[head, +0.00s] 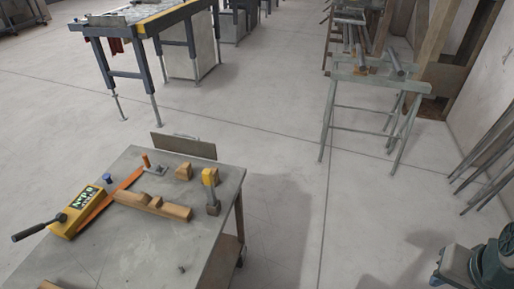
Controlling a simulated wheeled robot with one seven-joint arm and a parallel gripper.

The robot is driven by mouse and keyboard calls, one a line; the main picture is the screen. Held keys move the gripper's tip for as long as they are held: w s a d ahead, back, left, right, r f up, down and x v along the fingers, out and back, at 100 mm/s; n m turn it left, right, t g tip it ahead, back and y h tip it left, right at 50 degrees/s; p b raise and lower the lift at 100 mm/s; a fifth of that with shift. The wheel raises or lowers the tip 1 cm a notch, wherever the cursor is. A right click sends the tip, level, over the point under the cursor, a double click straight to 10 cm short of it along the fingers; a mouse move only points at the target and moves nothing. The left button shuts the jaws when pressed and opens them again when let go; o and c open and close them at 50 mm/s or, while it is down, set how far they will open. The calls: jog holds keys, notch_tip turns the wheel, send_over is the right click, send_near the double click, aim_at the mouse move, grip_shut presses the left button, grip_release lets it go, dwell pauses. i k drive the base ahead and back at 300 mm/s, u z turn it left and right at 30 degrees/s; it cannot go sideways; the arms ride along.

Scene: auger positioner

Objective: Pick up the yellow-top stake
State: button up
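A short upright piece with a yellow top, which looks like the yellow-top stake (209,178), stands near the right edge of the grey worktable (150,238). Its lower part is dark grey and block-like. A small wooden block (184,172) lies just left of it and a longer stepped wooden piece (153,205) lies to its lower left. Another small upright piece with an orange top (146,160) stands on a metal plate farther back. My gripper is not in view.
A yellow labelled tool (72,215) with a dark handle, an orange strip (108,198) and a small blue item (108,179) lie at the table's left. A flat panel (184,146) stands at the back edge. A metal trestle (365,82) stands beyond.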

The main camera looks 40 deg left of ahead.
aim_at(208, 181)
jog(key=u, duration=0.7)
jog(key=i, duration=1.05)
jog(key=u, duration=1.05)
jog(key=i, duration=0.25)
jog(key=u, duration=0.25)
